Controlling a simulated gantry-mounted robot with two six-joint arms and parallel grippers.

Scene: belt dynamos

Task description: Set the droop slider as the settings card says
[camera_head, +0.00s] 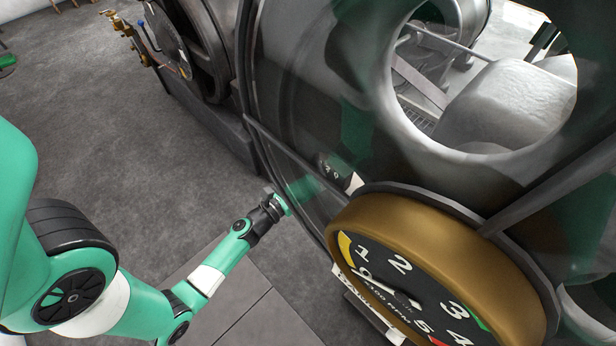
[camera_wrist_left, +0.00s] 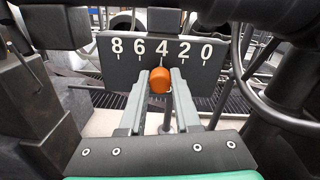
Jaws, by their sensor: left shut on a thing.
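The orange slider knob (camera_wrist_left: 159,80) is in the middle of the left wrist view, in front of a dark scale plate (camera_wrist_left: 187,70). The plate has white figures 8, 6, 4, 2, 0 from left to right, and the knob is below the 4. My left gripper (camera_wrist_left: 160,88) is shut on the knob, one finger on each side. In the head view my left gripper (camera_head: 282,205) is beside the machine's left edge, and its fingertips are hard to make out. I cannot make out a readable settings card. My right gripper is not in view.
A large brass-rimmed gauge (camera_head: 440,265) marked RPM stands right of my left gripper. A dark round machine housing (camera_head: 310,90) rises behind it. In the left wrist view a curved dark rim (camera_wrist_left: 265,100) is close on the right. Grey floor (camera_head: 130,140) is clear at left.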

